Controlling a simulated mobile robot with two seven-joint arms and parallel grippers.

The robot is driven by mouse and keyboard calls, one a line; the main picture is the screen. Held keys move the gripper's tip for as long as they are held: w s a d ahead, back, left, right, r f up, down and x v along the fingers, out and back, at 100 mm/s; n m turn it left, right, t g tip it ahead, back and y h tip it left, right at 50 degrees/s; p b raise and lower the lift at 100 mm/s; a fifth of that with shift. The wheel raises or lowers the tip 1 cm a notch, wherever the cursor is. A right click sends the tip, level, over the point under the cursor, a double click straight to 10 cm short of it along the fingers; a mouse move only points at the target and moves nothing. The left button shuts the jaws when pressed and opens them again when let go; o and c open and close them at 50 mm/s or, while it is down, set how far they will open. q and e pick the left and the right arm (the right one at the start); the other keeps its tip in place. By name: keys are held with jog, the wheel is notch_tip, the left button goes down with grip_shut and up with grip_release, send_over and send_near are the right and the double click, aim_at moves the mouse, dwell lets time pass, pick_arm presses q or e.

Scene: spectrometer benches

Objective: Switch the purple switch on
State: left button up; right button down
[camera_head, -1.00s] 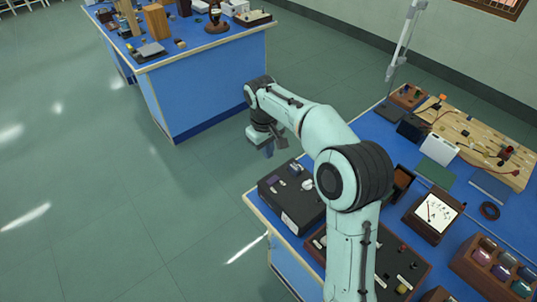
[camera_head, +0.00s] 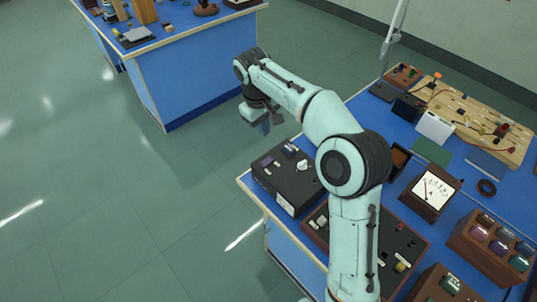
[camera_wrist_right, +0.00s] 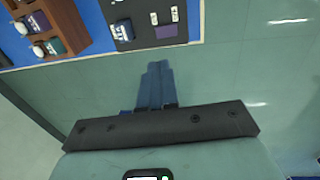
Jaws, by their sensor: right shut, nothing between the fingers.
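My right gripper (camera_head: 265,128) hangs just off the near-left edge of the right bench, beyond the black box. In the right wrist view its blue fingers (camera_wrist_right: 157,85) are together and empty, over bare floor. The black box (camera_head: 288,195) stands at the bench corner, with a small purple piece (camera_head: 267,160) and a pale knob on top. In the right wrist view a dark panel (camera_wrist_right: 133,42) carries a purple block (camera_wrist_right: 166,30), a blue block and white pieces. I cannot tell which purple part is the switch, or its position. My left gripper is out of view.
The blue bench (camera_head: 340,295) also holds a dark panel with knobs, a meter (camera_head: 433,192), a brown rack (camera_head: 480,258) and a wooden board (camera_head: 470,115) with wires. Another blue bench (camera_head: 190,75) stands at the back left. Open floor lies between them.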

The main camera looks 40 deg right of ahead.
aim_at(270, 159)
jog(key=f, duration=0.4)
jog(key=d+f+b, duration=0.1)
jog(key=f, duration=0.3)
jog(key=d+f+b, duration=0.1)
jog(key=f, duration=0.4)
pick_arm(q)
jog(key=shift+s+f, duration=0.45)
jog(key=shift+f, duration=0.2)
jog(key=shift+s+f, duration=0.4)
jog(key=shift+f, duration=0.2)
pick_arm(e)
jog(key=shift+w+f, duration=0.1)
jog(key=shift+f, duration=0.3)
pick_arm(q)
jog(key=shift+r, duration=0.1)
